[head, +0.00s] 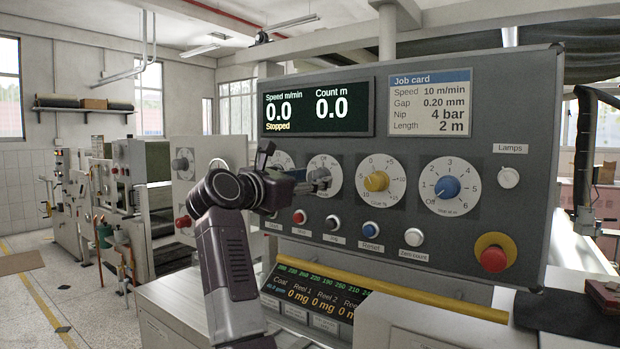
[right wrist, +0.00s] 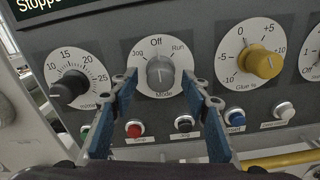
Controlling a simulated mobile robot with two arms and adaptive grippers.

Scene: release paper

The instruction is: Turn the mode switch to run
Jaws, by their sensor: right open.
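The mode switch (right wrist: 160,72) is a grey knob on a white dial marked Jog, Off and Run in the right wrist view. Its pointer appears to be up at Off. My right gripper (right wrist: 161,84) is open, with one blue finger on each side of the knob. I cannot tell whether the fingers touch it. In the head view my right gripper (head: 296,172) is at the dial (head: 331,166) and covers part of it. The display (head: 318,108) reads 0.0 speed, 0.0 count and Stopped. My left gripper is not in view.
A black speed knob (right wrist: 69,88) is left of the switch, and a yellow knob (right wrist: 263,62) is right of it. Push buttons, including a red one (right wrist: 135,129), sit just below. A red emergency stop (head: 493,258) is at the panel's lower right.

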